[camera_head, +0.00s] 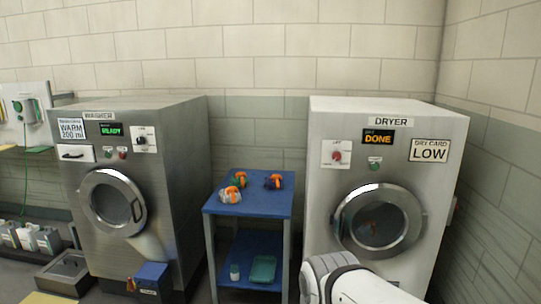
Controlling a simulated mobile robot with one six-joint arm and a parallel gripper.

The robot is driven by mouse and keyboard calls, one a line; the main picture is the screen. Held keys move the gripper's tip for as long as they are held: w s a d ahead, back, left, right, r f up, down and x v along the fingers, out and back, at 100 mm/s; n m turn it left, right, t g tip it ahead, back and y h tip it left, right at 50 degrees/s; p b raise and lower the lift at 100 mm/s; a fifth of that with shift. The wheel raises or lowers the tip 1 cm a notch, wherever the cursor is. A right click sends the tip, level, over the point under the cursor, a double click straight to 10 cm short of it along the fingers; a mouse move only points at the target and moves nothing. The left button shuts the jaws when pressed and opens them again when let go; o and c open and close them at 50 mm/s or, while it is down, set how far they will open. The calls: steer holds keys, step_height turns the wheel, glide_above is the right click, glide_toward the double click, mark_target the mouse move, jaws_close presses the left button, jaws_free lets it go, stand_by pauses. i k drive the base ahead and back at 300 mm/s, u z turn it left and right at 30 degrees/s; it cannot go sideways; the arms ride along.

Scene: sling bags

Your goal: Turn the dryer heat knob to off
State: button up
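The dryer (320,210) is the white machine at the right in the head view, with a "DRYER" label on top. The display (378,137) reads "DONE". A card (429,150) beside it reads "LOW". The round door (379,219) looks closed, with something orange dimly visible behind the glass. My white arm shows at the bottom, in front of the dryer's lower part; I cannot make out the gripper's fingers.
A blue two-shelf cart (270,207) with orange and dark items on top stands between the machines. The steel washer (181,180) is at the left, its display reading "READY". A wall (500,170) runs close along the dryer's right. The front of the knob plate is unobstructed.

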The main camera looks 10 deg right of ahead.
mark_target(336, 157)
steer(key=u, duration=1.7)
steer(key=i, duration=1.8)
steer(key=z, duration=3.2)
steer(key=i, duration=1)
steer(key=z, duration=0.15)
